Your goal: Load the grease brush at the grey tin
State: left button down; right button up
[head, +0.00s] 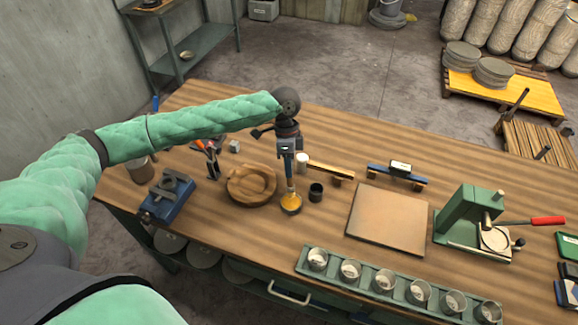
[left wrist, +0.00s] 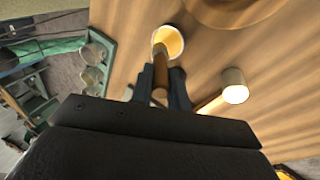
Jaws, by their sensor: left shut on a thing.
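My left gripper (head: 287,162) points down over the table and is shut on the grease brush (left wrist: 160,83), whose wooden handle shows between the fingers in the left wrist view. Below it stands the small grey tin (head: 290,209), with yellow-orange grease filling its opening. The tin also shows in the left wrist view (left wrist: 168,40), straight beyond the fingertips. The brush reaches down to the tin's mouth. Its bristles are hidden, so I cannot tell how deep they sit. My right gripper is not in view.
A white cylinder (head: 303,161) stands behind.

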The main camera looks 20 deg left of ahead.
pick_arm(q)
jog(key=shift+r+p, duration=0.5)
jog(key=shift+r, duration=1.35)
